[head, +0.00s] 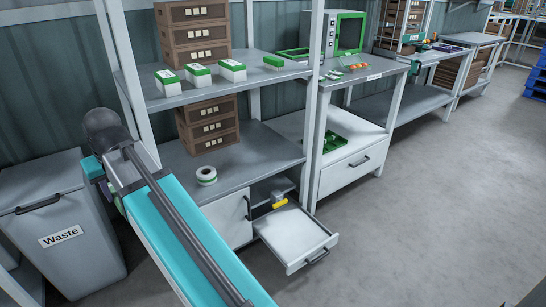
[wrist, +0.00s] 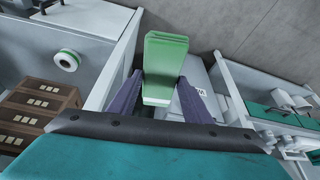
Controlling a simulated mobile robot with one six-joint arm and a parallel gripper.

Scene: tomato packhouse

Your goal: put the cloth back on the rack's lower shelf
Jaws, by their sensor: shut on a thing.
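The cloth (wrist: 166,58) is green and folded into a flat pad. In the wrist view my gripper (wrist: 159,82) is shut on it, a dark purple finger on each side, and the pad sticks out beyond the fingertips. In the head view my arm hides most of the gripper and cloth, near the waste bin. A white-framed rack (wrist: 232,92) with teal items shows at the right of the wrist view. I cannot tell which of its levels is the lower shelf.
The grey waste bin (head: 62,215) stands left of my arm; it also shows behind the cloth (wrist: 198,72). A bench (head: 270,145) holds brown crates (head: 212,130) and a tape roll (head: 206,176). An open drawer (head: 297,236) juts out below.

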